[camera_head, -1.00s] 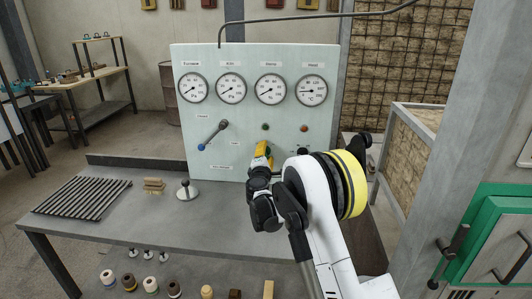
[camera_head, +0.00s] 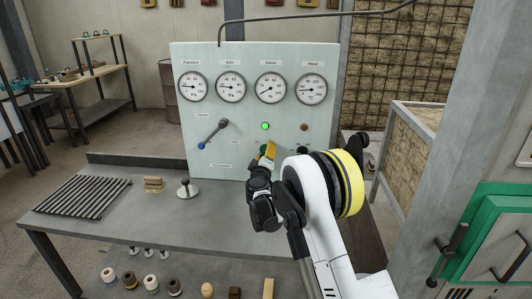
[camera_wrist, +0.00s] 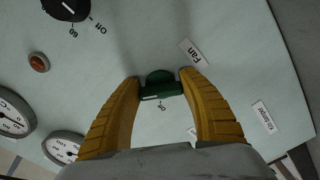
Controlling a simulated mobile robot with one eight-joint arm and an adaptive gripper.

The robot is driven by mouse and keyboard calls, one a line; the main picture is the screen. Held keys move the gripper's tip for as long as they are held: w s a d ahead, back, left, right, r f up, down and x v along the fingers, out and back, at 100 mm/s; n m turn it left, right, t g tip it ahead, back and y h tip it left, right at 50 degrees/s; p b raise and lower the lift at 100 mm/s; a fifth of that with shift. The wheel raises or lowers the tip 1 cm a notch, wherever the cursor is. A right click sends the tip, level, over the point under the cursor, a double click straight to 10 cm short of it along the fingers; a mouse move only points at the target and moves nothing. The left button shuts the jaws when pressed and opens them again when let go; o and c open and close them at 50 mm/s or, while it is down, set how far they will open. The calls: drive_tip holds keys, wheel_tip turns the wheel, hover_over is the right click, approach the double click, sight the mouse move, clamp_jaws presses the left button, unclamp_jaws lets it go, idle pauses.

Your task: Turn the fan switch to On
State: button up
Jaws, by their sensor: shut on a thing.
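The fan switch, a green knob (camera_wrist: 160,86), is on the pale control panel (camera_head: 200,142) under the "Fan" label (camera_wrist: 194,52). In the wrist view a white mark on the knob's edge is near the word "On" (camera_wrist: 163,105). My gripper (camera_wrist: 162,79) has its two yellow fingers on either side of the knob and is shut on it. In the head view my gripper (camera_head: 268,150) is at the panel and hides most of the knob. The green lamp (camera_head: 265,126) above it is lit.
Several gauges (camera_head: 231,88) run across the panel's top, and a lever (camera_head: 213,134) is on its left. A red lamp (camera_wrist: 38,63) and a black knob (camera_wrist: 65,8) are to one side. A metal table (camera_head: 135,205) with a grate (camera_head: 83,197) stands in front.

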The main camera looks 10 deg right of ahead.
drive_tip(key=shift+m, duration=1.1)
drive_tip(key=shift+a, duration=0.1)
drive_tip(key=o, duration=1.2)
drive_tip(key=v, duration=1.2)
